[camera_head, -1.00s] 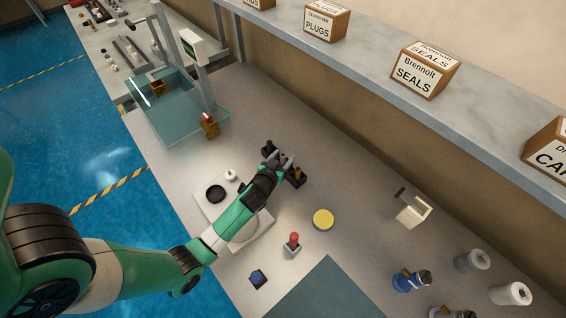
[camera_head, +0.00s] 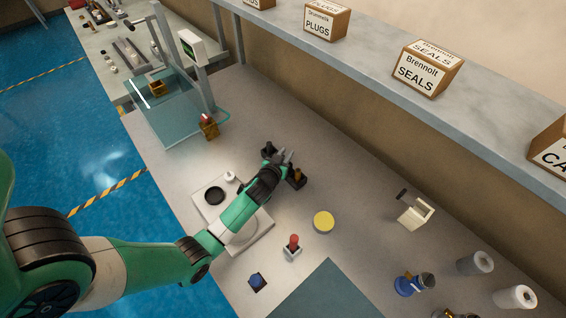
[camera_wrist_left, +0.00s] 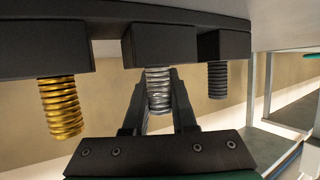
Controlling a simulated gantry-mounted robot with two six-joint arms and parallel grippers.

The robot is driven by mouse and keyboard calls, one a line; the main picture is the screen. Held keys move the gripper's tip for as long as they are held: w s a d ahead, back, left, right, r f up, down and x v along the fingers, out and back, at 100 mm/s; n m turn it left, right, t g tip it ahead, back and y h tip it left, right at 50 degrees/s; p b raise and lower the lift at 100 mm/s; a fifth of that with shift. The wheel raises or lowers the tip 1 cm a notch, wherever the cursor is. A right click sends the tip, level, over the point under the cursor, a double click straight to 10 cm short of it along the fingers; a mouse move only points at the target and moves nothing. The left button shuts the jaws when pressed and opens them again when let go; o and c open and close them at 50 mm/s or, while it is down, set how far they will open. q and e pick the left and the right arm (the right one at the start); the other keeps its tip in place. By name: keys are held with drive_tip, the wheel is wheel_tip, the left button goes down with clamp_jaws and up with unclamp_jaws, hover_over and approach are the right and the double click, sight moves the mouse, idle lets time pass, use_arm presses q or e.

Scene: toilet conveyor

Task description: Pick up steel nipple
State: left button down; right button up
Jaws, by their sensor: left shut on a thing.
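The steel nipple (camera_wrist_left: 158,88) is a silver threaded piece in the middle of the left wrist view, with one end at a black holder block (camera_wrist_left: 160,47). My left gripper (camera_wrist_left: 157,98) is shut on it, one finger on each side. A brass nipple (camera_wrist_left: 60,108) is to the left and a dark nipple (camera_wrist_left: 217,80) to the right, each at its own black block. In the head view my left gripper (camera_head: 283,157) is at the black holder (camera_head: 298,182), and the steel nipple cannot be made out there. My right gripper is not in view.
A white plate (camera_head: 262,240) with a black ring lies under my left arm. A yellow disc (camera_head: 323,221), a red-topped piece (camera_head: 292,245) and a blue piece (camera_head: 257,281) lie nearby. A shelf with labelled boxes (camera_head: 427,68) runs along the back.

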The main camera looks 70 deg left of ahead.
use_arm(q)
drive_tip(key=shift+r, duration=0.45)
wheel_tip(320, 180, up, 3)
drive_tip(key=shift+f+p, duration=0.2)
drive_tip(key=shift+p, duration=0.65)
drive_tip(key=d+r, duration=0.2)
drive_tip(key=d, duration=0.1)
drive_tip(key=d+r+p, duration=0.1)
drive_tip(key=d+r, duration=0.2)
drive_tip(key=d+r+p, duration=0.1)
drive_tip(key=d+r, duration=0.1)
drive_tip(key=d, duration=0.1)
drive_tip(key=shift+d+r, duration=0.3)
drive_tip(key=shift+s+d+r+p, duration=0.1)
drive_tip(key=shift+d+r+p, duration=0.2)
drive_tip(key=shift+d+p, duration=0.45)
drive_tip(key=shift+d+r+p, duration=0.35)
drive_tip(key=shift+d+p, duration=0.35)
drive_tip(key=shift+p, duration=0.1)
drive_tip(key=shift+s+d+r+p, duration=0.1)
drive_tip(key=shift+d+r+p, duration=0.2)
drive_tip(key=shift+d+p, duration=0.45)
